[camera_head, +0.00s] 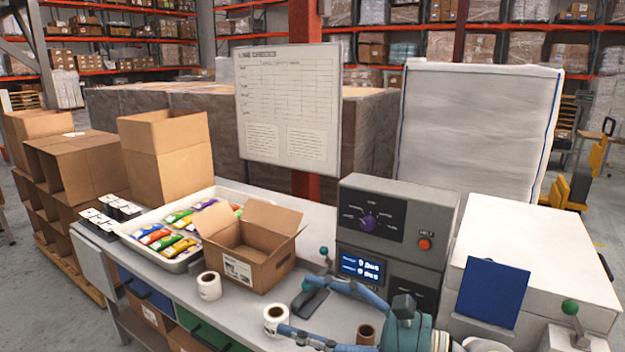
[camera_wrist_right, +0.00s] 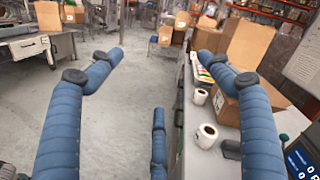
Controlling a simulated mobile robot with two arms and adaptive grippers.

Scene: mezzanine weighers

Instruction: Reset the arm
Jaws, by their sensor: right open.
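My right gripper (camera_head: 308,307) reaches in at the bottom of the head view, in front of the weigher console. Its blue, jointed fingers are spread apart with nothing between them. In the right wrist view, the right gripper (camera_wrist_right: 160,58) shows two long fingers at the sides and a shorter one in the lower middle, with grey floor seen through the gap. My left gripper is in neither view.
An open carton (camera_head: 248,256), a tray (camera_head: 157,257) of colourful packets, label rolls (camera_head: 209,286) and a grey console (camera_head: 395,222) crowd the bench (camera_head: 240,305). A white box (camera_head: 530,255) stands right. Open floor (camera_wrist_right: 125,120) lies beside the bench.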

